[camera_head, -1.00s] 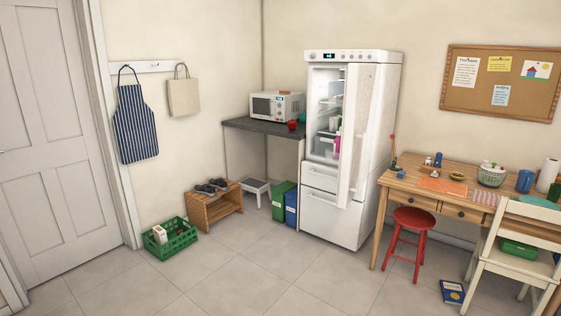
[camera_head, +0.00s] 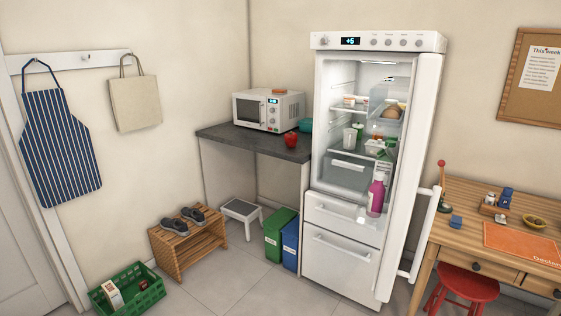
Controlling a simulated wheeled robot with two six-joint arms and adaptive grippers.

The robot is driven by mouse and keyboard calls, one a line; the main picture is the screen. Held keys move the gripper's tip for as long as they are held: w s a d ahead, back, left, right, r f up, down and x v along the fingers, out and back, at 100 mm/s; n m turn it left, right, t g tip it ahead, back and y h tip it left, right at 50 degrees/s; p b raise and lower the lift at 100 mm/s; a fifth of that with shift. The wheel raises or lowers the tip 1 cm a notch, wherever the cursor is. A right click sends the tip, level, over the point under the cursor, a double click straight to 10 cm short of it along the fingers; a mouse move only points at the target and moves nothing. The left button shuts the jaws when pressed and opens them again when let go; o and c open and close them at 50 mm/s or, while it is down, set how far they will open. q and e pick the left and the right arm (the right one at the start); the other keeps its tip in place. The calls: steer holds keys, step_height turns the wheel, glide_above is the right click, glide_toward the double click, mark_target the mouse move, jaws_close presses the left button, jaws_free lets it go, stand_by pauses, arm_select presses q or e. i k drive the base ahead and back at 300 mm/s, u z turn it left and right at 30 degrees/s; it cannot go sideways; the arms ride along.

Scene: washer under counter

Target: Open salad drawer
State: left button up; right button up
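The white fridge (camera_head: 373,41) stands against the back wall, with its upper door (camera_head: 422,130) open to the right. A clear-fronted drawer (camera_head: 348,174) sits at the bottom of the lit compartment, below the shelves; it looks shut, and the door partly hides its right side. A pink bottle (camera_head: 377,197) stands in front of the drawer's right part, seemingly on the door's inner shelf. Two white outer drawers, an upper one (camera_head: 335,211) and a lower one (camera_head: 340,262), are shut below the compartment. Neither of my grippers is in view.
The desk (camera_head: 465,210) and red stool (camera_head: 466,287) stand close to the open door on the right. Green (camera_head: 280,235) and blue (camera_head: 291,243) bins stand at the fridge's left. A step stool (camera_head: 241,211) is under the counter (camera_head: 255,142). Floor in front is clear.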

mark_target(349, 166)
steer(key=i, duration=2.7)
steer(key=z, duration=2.55)
